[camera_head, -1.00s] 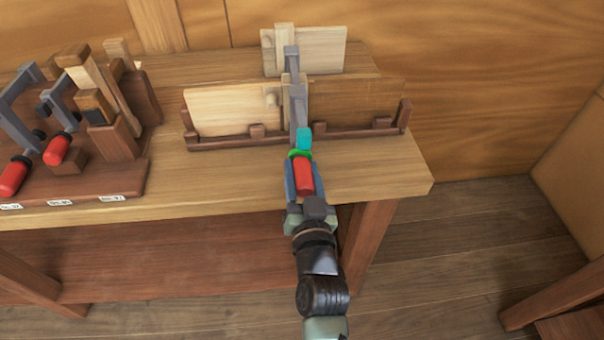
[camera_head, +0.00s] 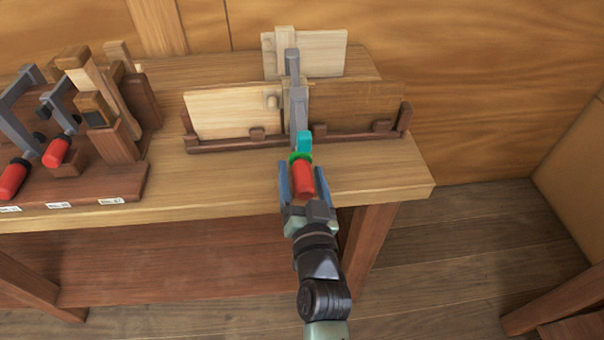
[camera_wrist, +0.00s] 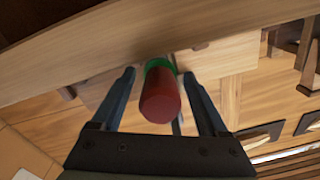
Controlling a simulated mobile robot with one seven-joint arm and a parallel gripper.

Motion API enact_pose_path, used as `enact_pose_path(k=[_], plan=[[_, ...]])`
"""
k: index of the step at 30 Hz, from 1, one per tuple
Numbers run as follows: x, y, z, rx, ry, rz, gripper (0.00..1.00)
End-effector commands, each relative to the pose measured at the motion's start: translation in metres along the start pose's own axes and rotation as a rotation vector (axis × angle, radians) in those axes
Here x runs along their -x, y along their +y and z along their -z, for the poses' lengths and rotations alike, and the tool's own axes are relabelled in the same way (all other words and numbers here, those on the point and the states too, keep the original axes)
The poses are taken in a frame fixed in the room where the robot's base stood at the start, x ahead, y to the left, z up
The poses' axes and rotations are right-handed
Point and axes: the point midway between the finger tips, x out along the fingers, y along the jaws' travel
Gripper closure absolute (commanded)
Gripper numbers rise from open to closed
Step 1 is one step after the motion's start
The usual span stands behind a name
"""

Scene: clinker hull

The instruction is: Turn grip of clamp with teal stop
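The clamp with the teal stop (camera_head: 304,143) sits across the boards on the bench, its grey bar (camera_head: 299,108) running away from me. Its red grip (camera_head: 303,181) points toward me, with a green collar (camera_head: 300,157) at its far end. My gripper (camera_head: 303,170) is open, one finger on each side of the grip. In the wrist view, the red grip (camera_wrist: 160,100) lies between my gripper's fingers (camera_wrist: 159,75), with a clear gap on both sides. The clamp's far jaw is partly hidden behind its bar and the wooden pads.
A light board (camera_head: 235,110) and a darker board (camera_head: 365,103) stand in a wooden cradle (camera_head: 215,146). Another pale board (camera_head: 322,52) stands behind. A rack (camera_head: 125,188) at left holds more red-gripped clamps and tools. The bench's right end (camera_head: 400,180) is clear.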

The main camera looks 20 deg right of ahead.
Motion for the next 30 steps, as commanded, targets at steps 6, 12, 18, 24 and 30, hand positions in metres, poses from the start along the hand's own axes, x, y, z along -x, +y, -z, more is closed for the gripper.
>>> enact_pose_path(k=[6, 12, 18, 24, 30], plan=[[0.001, 0.0, 0.0, 0.0, 0.0, 0.0, 0.23], [0.016, 0.0, -0.002, 0.0, -0.002, 0.0, 0.23], [0.051, 0.001, -0.002, 0.001, -0.003, -0.001, 0.23], [0.088, 0.0, -0.003, 0.0, -0.005, 0.0, 0.23], [0.115, 0.0, -0.002, 0.0, -0.003, 0.0, 0.23]])
